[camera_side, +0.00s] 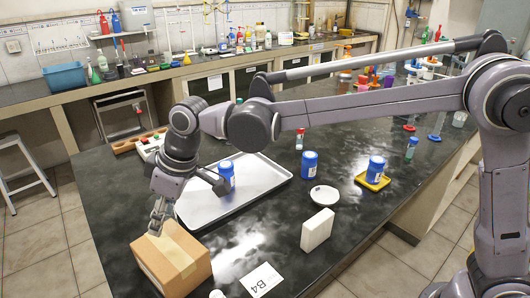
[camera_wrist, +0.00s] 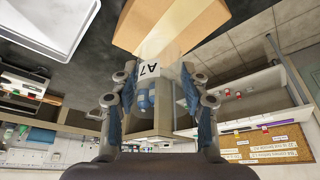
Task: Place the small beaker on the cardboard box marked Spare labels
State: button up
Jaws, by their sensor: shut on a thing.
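The cardboard box (camera_side: 172,262) stands at the near left end of the dark bench, its marking not readable. It also shows at the top of the wrist view (camera_wrist: 170,22). My gripper (camera_side: 157,221) points down over the far left edge of the box. In the wrist view my gripper (camera_wrist: 158,78) has its fingers apart, closed around a clear, faint thing, the small beaker (camera_wrist: 176,66). The beaker's outline is hard to see, and I cannot tell whether its base touches the box.
A white tray (camera_side: 262,181) with a blue-capped bottle (camera_side: 226,174) lies behind the box.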

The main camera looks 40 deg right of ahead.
aim_at(163, 233)
jog(key=shift+a+f, duration=0.35)
jog(key=shift+a, duration=0.2)
jog(key=shift+f, duration=1.95)
jog(key=shift+f, duration=0.15)
jog(key=o, duration=1.1)
